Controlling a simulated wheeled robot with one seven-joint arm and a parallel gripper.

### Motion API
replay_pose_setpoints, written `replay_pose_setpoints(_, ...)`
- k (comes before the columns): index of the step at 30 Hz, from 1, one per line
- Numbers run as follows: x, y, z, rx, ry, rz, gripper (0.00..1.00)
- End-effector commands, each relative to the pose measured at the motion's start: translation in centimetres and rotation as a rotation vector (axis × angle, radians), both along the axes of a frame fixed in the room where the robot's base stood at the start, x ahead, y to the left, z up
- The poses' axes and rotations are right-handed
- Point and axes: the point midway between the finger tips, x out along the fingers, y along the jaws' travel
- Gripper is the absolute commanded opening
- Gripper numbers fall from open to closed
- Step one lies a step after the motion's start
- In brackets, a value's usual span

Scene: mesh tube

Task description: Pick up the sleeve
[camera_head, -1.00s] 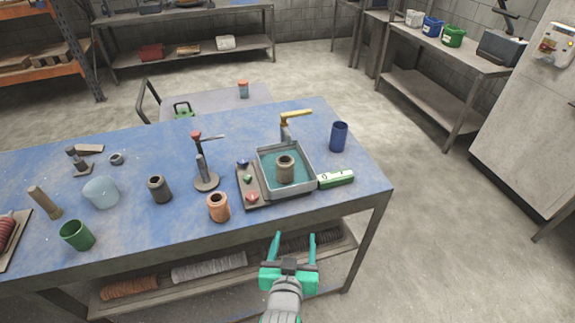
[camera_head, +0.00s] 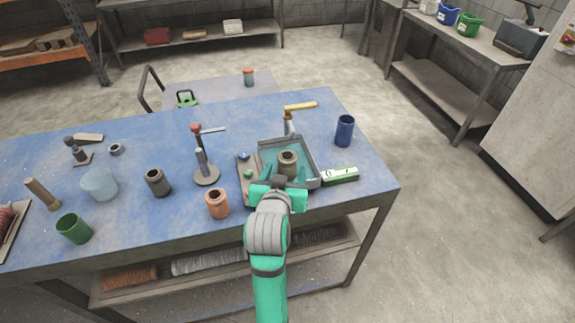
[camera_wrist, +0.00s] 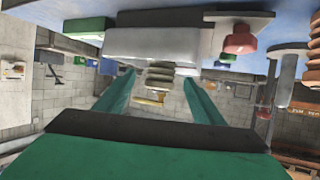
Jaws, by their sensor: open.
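An olive-brown ribbed sleeve (camera_head: 288,163) stands in the grey, teal-floored tray (camera_head: 316,176) on the blue workbench. My gripper (camera_head: 285,173) is open and empty at the near side of the tray, its fingers pointing toward the sleeve. The wrist view is upside down. In it the sleeve (camera_wrist: 159,78) shows between the two spread fingers of my gripper (camera_wrist: 160,80), beyond the tray wall (camera_wrist: 150,45). Part of the sleeve is hidden by the tray wall there. I cannot tell whether the fingers are beside it or short of it.
A tap with a brass handle (camera_head: 299,106) rises behind the tray. A green-and-white box (camera_head: 340,175) lies to its right, with a blue cup (camera_head: 344,130) behind. A copper jar (camera_head: 217,203), a dark jar (camera_head: 158,182) and a clamp stand (camera_head: 204,165) are to the left.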

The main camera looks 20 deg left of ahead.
Motion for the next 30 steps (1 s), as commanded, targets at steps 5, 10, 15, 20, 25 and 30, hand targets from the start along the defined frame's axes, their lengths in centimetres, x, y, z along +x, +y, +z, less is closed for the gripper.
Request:
replay_pose_setpoints(5, 1.0, 0.2, -0.4, 0.001, -0.001, 0.001, 0.62)
replay_pose_setpoints(10, 2.7, 0.7, -1.3, 0.0, 0.002, 0.0, 0.62)
replay_pose_setpoints(15, 4.8, 1.1, -2.1, 0.001, 0.0, -0.001, 0.62)
replay_pose_setpoints(20, 5.5, 1.4, -2.5, -0.001, 0.0, 0.001, 0.62)
replay_pose_setpoints(25, 5.4, 1.6, -2.5, 0.0, -0.001, 0.004, 0.62)
replay_pose_setpoints(30, 5.4, 1.7, -2.5, 0.0, -0.001, 0.005, 0.29)
